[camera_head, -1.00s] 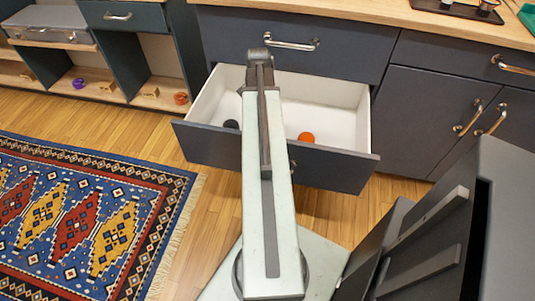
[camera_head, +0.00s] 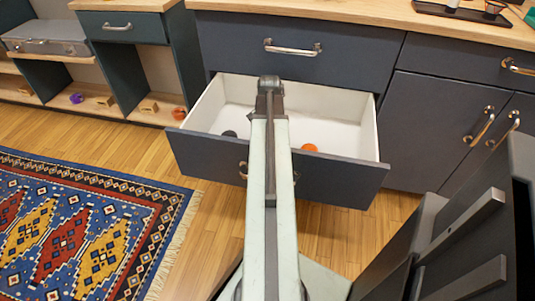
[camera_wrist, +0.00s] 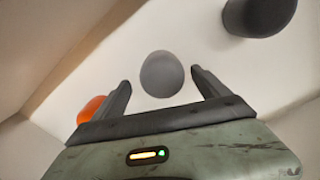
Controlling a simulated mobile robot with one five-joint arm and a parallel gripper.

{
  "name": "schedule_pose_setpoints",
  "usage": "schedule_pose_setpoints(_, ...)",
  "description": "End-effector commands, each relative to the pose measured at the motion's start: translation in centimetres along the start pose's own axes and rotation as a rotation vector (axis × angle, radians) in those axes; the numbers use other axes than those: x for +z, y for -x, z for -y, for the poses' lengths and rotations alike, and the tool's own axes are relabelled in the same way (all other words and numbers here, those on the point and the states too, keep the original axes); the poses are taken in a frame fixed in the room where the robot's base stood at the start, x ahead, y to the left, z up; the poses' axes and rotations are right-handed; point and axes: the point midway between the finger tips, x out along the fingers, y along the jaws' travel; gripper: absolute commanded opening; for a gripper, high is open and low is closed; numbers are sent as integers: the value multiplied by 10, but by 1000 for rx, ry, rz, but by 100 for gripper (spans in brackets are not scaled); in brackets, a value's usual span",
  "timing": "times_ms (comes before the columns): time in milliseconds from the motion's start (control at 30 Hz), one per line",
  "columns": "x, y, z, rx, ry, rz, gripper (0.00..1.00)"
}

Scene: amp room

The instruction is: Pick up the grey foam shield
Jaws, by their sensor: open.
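The grey foam shield (camera_wrist: 162,74) is a rounded mid-grey piece on the pale drawer floor in the wrist view. My gripper (camera_wrist: 160,79) is open, with one dark finger on each side of the shield in the picture. I cannot tell how far above the shield the fingers are, and I see no contact. In the head view my arm reaches over the open drawer (camera_head: 340,172) and hides the shield and the fingers.
A darker grey rounded piece (camera_wrist: 258,15) lies at the upper right in the wrist view. An orange piece (camera_wrist: 90,108) lies left, partly behind my left finger. The drawer's pale walls surround them. A closed drawer (camera_head: 300,62) and the wooden counter (camera_head: 340,14) are above.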

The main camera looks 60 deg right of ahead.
Motion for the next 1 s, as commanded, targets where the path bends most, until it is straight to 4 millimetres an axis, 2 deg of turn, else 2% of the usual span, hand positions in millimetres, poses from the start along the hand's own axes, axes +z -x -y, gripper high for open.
schedule_pose_setpoints(33,0,-15,0,0,0,0,86)
schedule_pose_setpoints(67,0,-17,0,0,0,0,86)
schedule_pose_setpoints(267,0,-13,0,0,0,0,86)
schedule_pose_setpoints(300,0,-13,0,0,-1,0,83)
schedule_pose_setpoints(500,0,-13,-1,0,-1,0,27)
schedule_pose_setpoints(533,0,-13,-1,0,-1,0,22)
schedule_pose_setpoints(867,0,-12,-1,0,-1,0,22)
schedule_pose_setpoints(1000,0,0,-1,0,-1,0,22)
